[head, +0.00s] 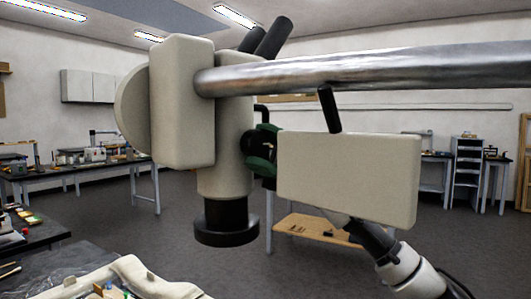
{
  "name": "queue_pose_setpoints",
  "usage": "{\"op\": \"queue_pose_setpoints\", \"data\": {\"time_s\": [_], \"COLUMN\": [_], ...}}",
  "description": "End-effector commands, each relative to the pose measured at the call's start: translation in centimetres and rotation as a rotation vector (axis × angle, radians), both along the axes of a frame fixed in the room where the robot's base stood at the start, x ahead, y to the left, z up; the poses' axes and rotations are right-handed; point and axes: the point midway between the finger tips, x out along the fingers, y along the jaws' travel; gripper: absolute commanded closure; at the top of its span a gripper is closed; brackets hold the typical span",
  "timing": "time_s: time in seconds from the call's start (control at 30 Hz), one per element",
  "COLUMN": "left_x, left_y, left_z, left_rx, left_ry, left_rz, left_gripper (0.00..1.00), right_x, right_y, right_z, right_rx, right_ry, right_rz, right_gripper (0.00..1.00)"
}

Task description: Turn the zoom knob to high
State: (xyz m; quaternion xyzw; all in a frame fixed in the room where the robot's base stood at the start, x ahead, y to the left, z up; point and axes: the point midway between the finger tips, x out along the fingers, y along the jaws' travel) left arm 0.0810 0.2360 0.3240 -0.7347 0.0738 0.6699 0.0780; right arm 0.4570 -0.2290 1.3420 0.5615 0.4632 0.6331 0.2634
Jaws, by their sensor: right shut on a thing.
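The microscope head (182,105) is a cream body hanging from a metal boom, with black eyepieces on top and a black lens ring below. The zoom knob (248,143) is a dark round part on the right side of its column. My right gripper (262,150), with green fingers, is shut on the zoom knob. No knob markings can be read from here. My left gripper is not in view.
The metal boom (380,70) crosses above my right gripper. The cream block (350,180), with a black rod on top, stands close on its right. A pale curved piece (130,275) lies at the lower left. Workbenches (90,172) stand farther back, with open floor between.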

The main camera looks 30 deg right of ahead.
Motion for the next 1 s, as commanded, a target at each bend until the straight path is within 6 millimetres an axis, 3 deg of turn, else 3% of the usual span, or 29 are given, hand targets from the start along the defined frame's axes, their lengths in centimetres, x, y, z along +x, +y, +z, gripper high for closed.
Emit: {"op": "queue_pose_setpoints", "data": {"time_s": [0.27, 0.3, 0.43, 0.77, 1.0], "left_x": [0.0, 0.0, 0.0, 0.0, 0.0], "left_y": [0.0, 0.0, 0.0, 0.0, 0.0], "left_z": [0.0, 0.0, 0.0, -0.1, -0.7], "left_rx": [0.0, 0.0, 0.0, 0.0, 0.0], "left_ry": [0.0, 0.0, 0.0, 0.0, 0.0], "left_rz": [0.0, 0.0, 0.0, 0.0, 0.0], "left_gripper": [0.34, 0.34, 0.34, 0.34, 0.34], "right_x": [0.1, 0.1, 0.1, 0.2, 1.1], "right_y": [0.1, 0.1, 0.1, -0.3, -3.6], "right_z": [-0.3, -0.2, -0.2, -0.3, -2.2], "right_rx": [-0.004, -0.004, -0.003, -0.001, 0.0], "right_ry": [0.003, 0.003, 0.002, 0.002, 0.005], "right_rz": [0.001, 0.001, 0.001, -0.002, -0.004], "right_gripper": [0.82, 0.54, 0.34, 0.34, 0.34]}}
